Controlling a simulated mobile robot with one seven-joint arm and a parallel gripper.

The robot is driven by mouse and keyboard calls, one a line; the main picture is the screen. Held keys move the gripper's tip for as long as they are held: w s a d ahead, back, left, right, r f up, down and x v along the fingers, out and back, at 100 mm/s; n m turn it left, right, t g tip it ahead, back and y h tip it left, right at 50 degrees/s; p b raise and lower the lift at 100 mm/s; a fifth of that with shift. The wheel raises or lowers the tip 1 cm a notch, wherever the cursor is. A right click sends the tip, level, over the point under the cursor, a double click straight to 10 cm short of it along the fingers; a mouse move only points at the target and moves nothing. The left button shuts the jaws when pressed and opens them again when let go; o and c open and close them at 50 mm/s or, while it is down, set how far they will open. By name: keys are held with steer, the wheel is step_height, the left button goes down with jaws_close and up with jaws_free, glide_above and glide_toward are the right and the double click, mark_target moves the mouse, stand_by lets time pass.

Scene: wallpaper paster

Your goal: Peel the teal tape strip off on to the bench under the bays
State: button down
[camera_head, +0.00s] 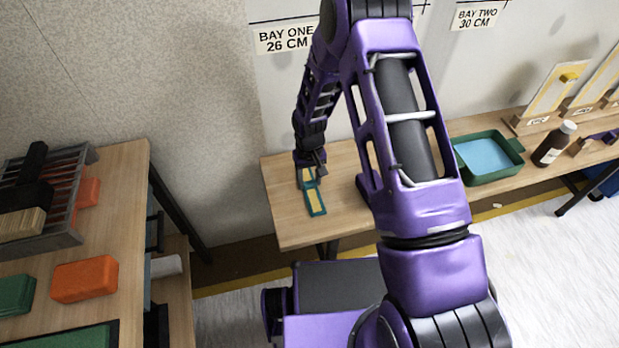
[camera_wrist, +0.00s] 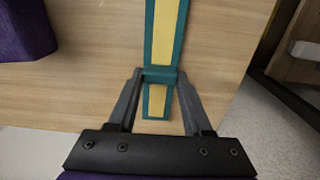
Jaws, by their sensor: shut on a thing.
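The teal tape strip, with a yellow middle, shows in the head view (camera_head: 315,202) over the left end of the wooden bench (camera_head: 284,227) under the bays. In the wrist view the strip (camera_wrist: 165,38) runs from the top edge down between my fingers. My gripper (camera_wrist: 160,76) is shut on the teal band across the strip, with one finger on each side. In the head view my gripper (camera_head: 311,170) is at the strip's far part, partly hiding it. I cannot tell whether the strip touches the bench all along.
A green tray with blue inside (camera_head: 502,171) and a brown bottle (camera_head: 554,144) stand on the bench to the right. The BAY ONE label (camera_head: 284,38) is on the wall. A separate table on the left holds an orange box (camera_head: 85,279) and a rack (camera_head: 62,200).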

steer(key=shift+f, duration=0.1)
steer(key=shift+c, duration=1.2)
jaws_free()
step_height(320, 180, up, 17)
steer(key=p, duration=0.2)
steer(key=shift+p, duration=0.4)
